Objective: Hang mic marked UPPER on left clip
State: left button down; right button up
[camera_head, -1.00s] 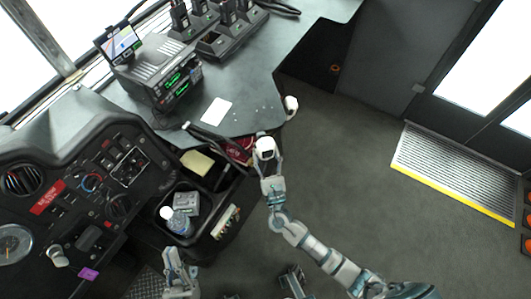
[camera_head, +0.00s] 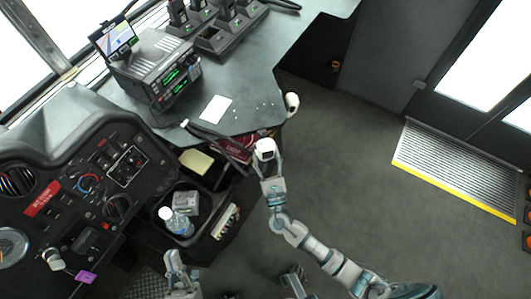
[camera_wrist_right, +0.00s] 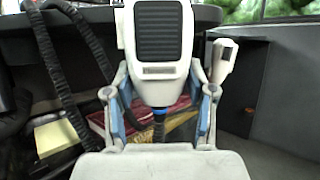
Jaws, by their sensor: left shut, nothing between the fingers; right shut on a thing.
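A white mic (camera_head: 265,148) with a dark ribbed grille is held upright in my right gripper (camera_head: 268,168), in front of the desk's edge. In the right wrist view the mic (camera_wrist_right: 161,50) stands between the two fingers (camera_wrist_right: 160,115), with a dark cord below it. No label on it is readable. A second white mic (camera_head: 291,103) hangs at the desk's right corner and also shows in the right wrist view (camera_wrist_right: 223,62). The clips cannot be made out. My left gripper (camera_head: 174,258) is shut and empty at the bottom, below the console bin.
The dark desk (camera_head: 255,85) carries a radio unit (camera_head: 160,68), a white card (camera_head: 215,109) and a charger rack (camera_head: 222,35). A console bin (camera_head: 160,205) holds a bottle (camera_head: 180,223) and papers. A dark coiled cord (camera_wrist_right: 75,60) hangs left of the held mic.

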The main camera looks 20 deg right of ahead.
pick_arm(q)
jog(key=shift+f, duration=0.45)
pick_arm(e)
jog(key=shift+f, duration=0.35)
pick_arm(q)
jog(key=shift+w+f+b, duration=0.1)
jog(key=shift+f+b, duration=0.55)
pick_arm(e)
jog(key=shift+f, duration=0.5)
pick_arm(q)
jog(key=shift+f, duration=0.1)
pick_arm(e)
jog(key=shift+f, duration=0.1)
pick_arm(q)
jog(key=shift+f, duration=0.3)
pick_arm(e)
jog(key=shift+f, duration=0.25)
jog(key=shift+r, duration=0.1)
jog(key=o, duration=1.1)
